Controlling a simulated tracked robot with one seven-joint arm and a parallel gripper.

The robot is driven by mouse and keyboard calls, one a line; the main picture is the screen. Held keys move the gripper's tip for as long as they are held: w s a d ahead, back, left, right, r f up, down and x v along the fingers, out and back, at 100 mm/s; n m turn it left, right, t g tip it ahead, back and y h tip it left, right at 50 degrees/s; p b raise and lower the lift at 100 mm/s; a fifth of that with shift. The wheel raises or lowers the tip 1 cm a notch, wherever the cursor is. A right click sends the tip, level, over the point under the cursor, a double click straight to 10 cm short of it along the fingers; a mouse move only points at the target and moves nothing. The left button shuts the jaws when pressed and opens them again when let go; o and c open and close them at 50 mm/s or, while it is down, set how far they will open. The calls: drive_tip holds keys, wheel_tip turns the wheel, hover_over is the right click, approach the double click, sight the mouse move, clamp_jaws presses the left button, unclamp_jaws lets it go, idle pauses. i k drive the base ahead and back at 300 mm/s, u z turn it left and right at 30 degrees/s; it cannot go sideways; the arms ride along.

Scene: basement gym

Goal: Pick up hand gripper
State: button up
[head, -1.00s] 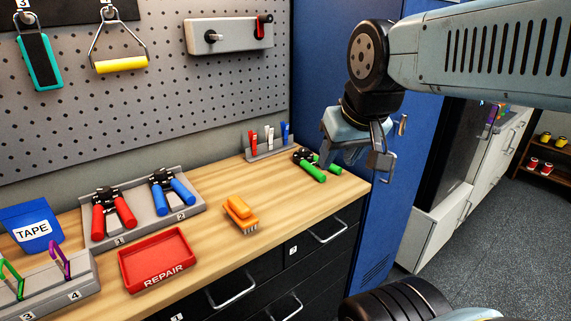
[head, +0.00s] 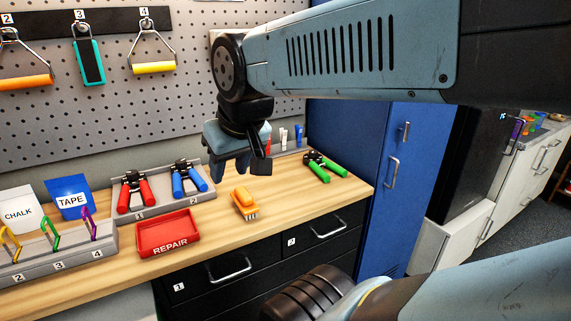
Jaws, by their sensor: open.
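A hand gripper with green handles (head: 325,167) lies on the wooden bench top near its right end. A red-handled hand gripper (head: 137,191) and a blue-handled one (head: 188,179) rest in the grey holder (head: 160,205), at slots 1 and 2. My gripper (head: 239,172) is open and empty, pointing down. In the picture it is left of the green hand gripper, between the blue one and the green one, above and behind the orange brush. Its exact height above the bench is hard to tell.
The orange brush (head: 244,204) and the red REPAIR tray (head: 167,236) are on the bench (head: 282,205). A blue TAPE container (head: 70,197) and a clip rack (head: 60,250) stand at left. A blue locker (head: 350,135) borders the bench's right end. Handles hang on the pegboard (head: 190,85).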

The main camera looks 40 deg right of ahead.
sight(316, 164)
drive_tip(key=z, duration=0.05)
drive_tip(key=k, duration=0.9)
drive_tip(key=z, duration=0.85)
drive_tip(key=i, duration=0.95)
drive_tip(key=z, duration=0.05)
